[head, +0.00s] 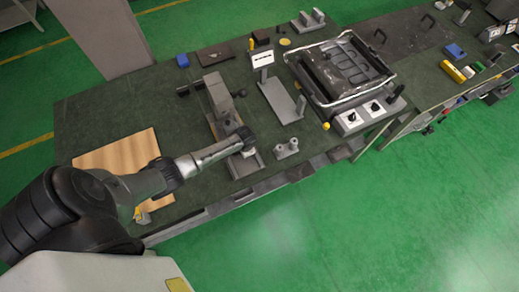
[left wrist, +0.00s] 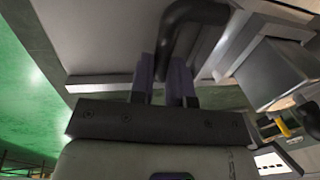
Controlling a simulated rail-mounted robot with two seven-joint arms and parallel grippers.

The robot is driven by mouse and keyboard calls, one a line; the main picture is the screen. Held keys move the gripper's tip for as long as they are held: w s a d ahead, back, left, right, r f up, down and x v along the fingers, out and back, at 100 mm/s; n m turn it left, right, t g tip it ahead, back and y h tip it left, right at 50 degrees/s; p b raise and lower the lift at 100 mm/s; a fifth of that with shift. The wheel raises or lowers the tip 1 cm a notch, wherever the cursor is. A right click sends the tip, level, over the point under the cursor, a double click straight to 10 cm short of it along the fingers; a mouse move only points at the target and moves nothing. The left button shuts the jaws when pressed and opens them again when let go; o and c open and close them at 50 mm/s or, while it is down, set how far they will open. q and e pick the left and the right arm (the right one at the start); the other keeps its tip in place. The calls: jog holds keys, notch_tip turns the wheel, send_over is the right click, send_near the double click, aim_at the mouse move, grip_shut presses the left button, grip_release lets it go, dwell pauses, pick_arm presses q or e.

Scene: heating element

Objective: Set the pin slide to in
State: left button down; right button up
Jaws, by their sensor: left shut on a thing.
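A grey metal fixture (head: 220,97) stands on the dark green bench, with a dark knob on its left side; I take it to be the one with the pin slide. My left arm reaches in from the left, and my left gripper (head: 243,142) is at the fixture's near end. In the left wrist view the left gripper (left wrist: 168,70) has its fingers shut on a black bent handle (left wrist: 190,14), which stands in front of a flat grey surface. Whether the slide is in or out cannot be told. My right gripper is not in view.
A wooden board (head: 118,155) lies left of the fixture. A grey stand with a white sign (head: 262,59) and a small grey block (head: 286,149) are to its right. A large black press-like appliance (head: 345,70) stands further right. The bench's front edge is close to the gripper.

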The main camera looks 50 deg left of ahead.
pick_arm(q)
jog(key=a, duration=0.1)
jog(key=w+a, duration=0.1)
jog(key=a, duration=0.1)
jog(key=shift+a+f+b, duration=0.1)
jog(key=shift+a+b, duration=0.1)
jog(key=shift+b, duration=0.1)
jog(key=shift+a, duration=0.2)
jog(key=shift+s, duration=0.1)
jog(key=c, duration=1.2)
grip_release()
jog(key=shift+a, duration=0.2)
jog(key=shift+o, duration=0.5)
jog(key=shift+d, duration=0.15)
jog(key=shift+r, duration=0.6)
notch_tip(320, 180, up, 12)
jog(key=d+p, duration=0.2)
jog(key=shift+s+d+r, duration=0.25)
jog(key=shift+d, duration=0.05)
